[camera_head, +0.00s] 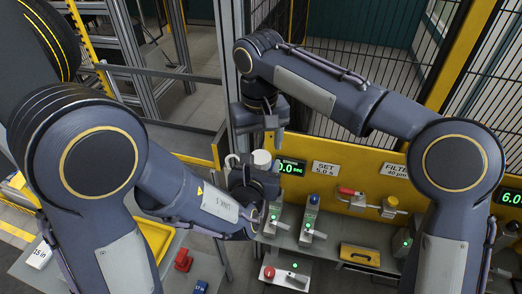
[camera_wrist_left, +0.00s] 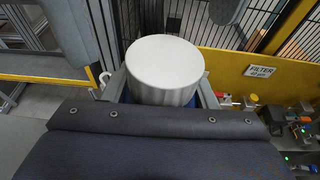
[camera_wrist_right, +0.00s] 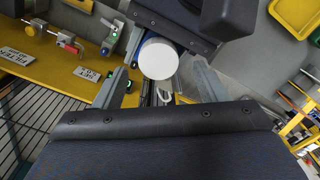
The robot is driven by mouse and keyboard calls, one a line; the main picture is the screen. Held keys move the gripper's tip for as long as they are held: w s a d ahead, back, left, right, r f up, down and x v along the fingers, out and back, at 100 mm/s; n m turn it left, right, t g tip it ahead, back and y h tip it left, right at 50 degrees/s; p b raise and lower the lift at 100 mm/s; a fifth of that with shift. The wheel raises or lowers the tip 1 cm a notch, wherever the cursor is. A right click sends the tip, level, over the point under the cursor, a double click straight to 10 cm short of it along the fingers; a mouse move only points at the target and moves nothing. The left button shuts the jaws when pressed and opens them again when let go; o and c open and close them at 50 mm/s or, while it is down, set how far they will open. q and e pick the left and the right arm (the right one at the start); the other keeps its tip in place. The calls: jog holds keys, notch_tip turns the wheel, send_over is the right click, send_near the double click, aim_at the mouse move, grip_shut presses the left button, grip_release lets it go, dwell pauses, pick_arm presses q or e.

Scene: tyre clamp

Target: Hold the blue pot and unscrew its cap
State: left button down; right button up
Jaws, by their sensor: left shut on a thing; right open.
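The white round cap (camera_wrist_left: 165,65) tops the pot held in my left gripper; a little blue of the pot (camera_wrist_left: 188,102) shows below it, the rest hidden by the gripper. My left gripper (camera_head: 252,172) is shut around the pot, with the cap (camera_head: 262,157) upright above its fingers. My right gripper (camera_head: 274,141) is open and points down from above the cap. In the right wrist view the cap (camera_wrist_right: 158,60) lies between and beyond the open right fingers, apparently not touched by them.
A yellow panel with filter and timer signs (camera_head: 326,169) stands behind. Blue-topped fittings (camera_head: 312,203) stand on the grey bench near my left gripper. A wire fence is at the back.

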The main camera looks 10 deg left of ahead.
aim_at(261, 156)
jog(key=shift+r, duration=0.3)
jog(key=shift+c, duration=0.5)
jog(key=m, duration=0.1)
jog(key=r+m, duration=0.1)
jog(key=m, duration=0.1)
notch_tip(261, 156, up, 2)
jog(key=m, duration=0.3)
jog(key=shift+m, duration=0.3)
jog(key=shift+w+d+f, duration=0.1)
jog(key=shift+f, duration=3.75)
jog(key=c, duration=1)
jog(key=n, duration=0.6)
jog(key=shift+n, duration=0.3)
